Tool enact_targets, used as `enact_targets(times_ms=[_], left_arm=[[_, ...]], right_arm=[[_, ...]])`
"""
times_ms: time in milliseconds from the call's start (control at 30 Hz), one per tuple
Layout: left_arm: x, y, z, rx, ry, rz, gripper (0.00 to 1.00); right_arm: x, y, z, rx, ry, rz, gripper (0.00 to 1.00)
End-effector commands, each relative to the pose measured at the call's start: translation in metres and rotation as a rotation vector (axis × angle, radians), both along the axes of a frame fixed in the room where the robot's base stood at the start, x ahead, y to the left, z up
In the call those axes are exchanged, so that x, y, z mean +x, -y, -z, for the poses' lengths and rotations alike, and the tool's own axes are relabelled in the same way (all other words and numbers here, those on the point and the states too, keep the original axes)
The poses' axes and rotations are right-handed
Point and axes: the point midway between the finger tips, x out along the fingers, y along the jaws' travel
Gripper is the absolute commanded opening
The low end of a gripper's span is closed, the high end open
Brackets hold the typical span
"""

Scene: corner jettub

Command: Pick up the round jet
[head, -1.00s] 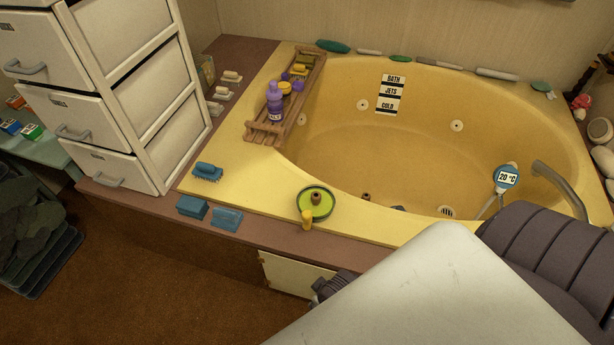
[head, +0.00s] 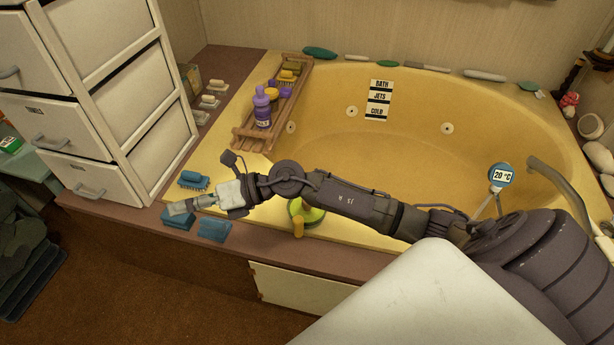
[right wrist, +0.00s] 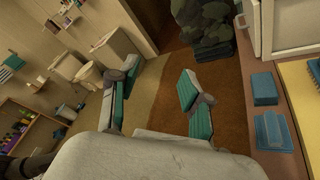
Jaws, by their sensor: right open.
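White round jets are set in the yellow tub wall in the head view: one at the middle left (head: 352,111), one at the right (head: 447,128), and one at the left (head: 291,127). I cannot tell which is the task's jet. My right gripper (head: 178,208) is at the tub's front-left corner, above or beside the blue blocks, well away from these jets. In the right wrist view its fingers (right wrist: 160,72) are spread, with nothing between them. My left gripper is not in view.
A green dish (head: 317,217) and a small yellow item (head: 298,227) are partly behind my right arm. A wooden rack (head: 243,140) holds a purple bottle (head: 262,108). Blue blocks (head: 214,230) and a blue brush (head: 193,180) sit near the gripper. White drawers (head: 95,140) stand left.

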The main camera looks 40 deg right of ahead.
Motion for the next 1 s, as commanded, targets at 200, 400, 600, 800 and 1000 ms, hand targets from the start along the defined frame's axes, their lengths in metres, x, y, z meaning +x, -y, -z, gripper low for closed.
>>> enact_targets(times_ms=[200, 400, 600, 800, 1000], left_arm=[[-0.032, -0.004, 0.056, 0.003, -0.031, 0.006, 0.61], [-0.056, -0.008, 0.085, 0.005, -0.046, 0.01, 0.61], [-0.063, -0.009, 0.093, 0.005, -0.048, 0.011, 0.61], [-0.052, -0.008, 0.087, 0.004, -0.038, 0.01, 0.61], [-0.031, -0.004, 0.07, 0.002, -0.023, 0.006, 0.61]], right_arm=[[0.01, 0.117, 0.093, -0.76, -0.05, -0.261, 0.48], [0.008, 0.245, 0.108, -1.21, -0.247, -0.336, 0.48], [0.002, 0.293, 0.101, -1.353, -0.348, -0.347, 0.48], [0.001, 0.292, 0.109, -1.359, -0.354, -0.35, 0.48], [0.001, 0.287, 0.122, -1.357, -0.351, -0.352, 0.48]])
